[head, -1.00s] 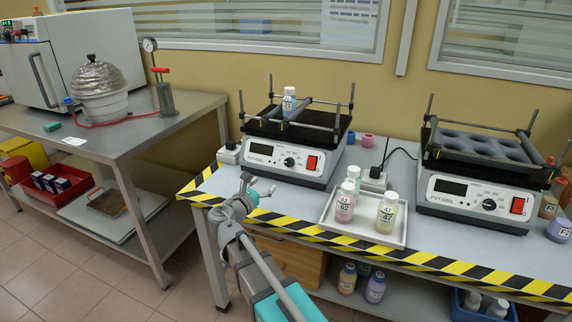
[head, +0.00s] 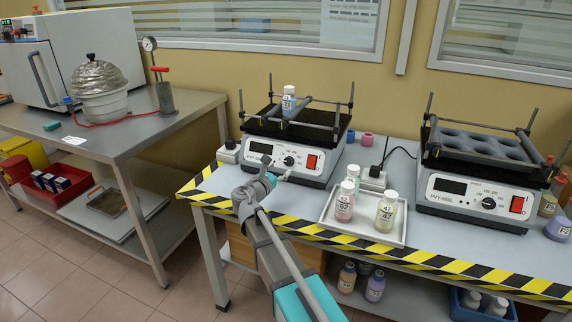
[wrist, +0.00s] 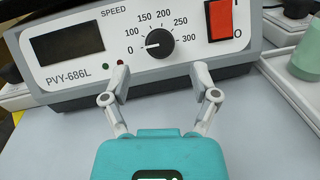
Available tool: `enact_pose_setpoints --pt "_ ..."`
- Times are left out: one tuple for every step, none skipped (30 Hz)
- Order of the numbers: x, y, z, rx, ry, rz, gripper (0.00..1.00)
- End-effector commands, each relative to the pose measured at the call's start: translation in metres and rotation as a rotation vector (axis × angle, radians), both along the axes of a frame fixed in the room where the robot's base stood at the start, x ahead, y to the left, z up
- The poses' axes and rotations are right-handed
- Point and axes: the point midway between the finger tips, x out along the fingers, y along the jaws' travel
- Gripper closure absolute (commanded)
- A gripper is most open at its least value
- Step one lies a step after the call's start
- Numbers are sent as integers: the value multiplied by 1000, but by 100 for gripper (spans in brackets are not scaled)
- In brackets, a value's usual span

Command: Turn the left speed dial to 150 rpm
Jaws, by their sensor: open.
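The left speed dial (wrist: 160,45) is a black round knob on the front panel of the left shaker (head: 258,167). In the wrist view its white mark points left, toward the printed 0. The scale around it runs from 0 to 300, with 150 at its upper left. The dial also shows in the head view (head: 290,161). My gripper (wrist: 157,80) is open and empty in front of the panel. Its two fingertips are apart, below and to either side of the dial, and do not grip it. The gripper also shows in the head view (head: 279,177).
A red switch (wrist: 221,18) sits right of the dial and a dark display (wrist: 67,43) left of it. A white tray (head: 335,228) with several bottles stands to the right. A second shaker (head: 465,193) is farther right. A bottle (head: 289,101) stands on the left shaker.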

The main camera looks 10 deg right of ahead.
Motion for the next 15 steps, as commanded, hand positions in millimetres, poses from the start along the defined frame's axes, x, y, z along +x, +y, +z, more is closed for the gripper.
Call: enact_pose_setpoints --pt "8 -5 0 0 0 -2 23" --pt "12 -7 0 0 0 -2 23" --pt "16 -11 0 0 0 -2 23" --pt "19 -13 0 0 0 -2 23" --pt "21 -15 0 0 0 -1 23" --pt "24 -17 0 0 0 -1 23" --pt "26 -19 0 0 0 -1 23" --pt "28 -21 0 0 0 -1 23" --pt "30 -23 0 0 0 -1 23" --pt "32 -24 0 0 0 -1 23" --pt "33 -25 0 0 0 -1 23" --pt "34 -26 0 0 0 -1 23" --pt "35 -27 0 0 0 -1 23" --pt "35 -28 0 0 0 -1 23" --pt "35 -29 0 0 0 -1 23"
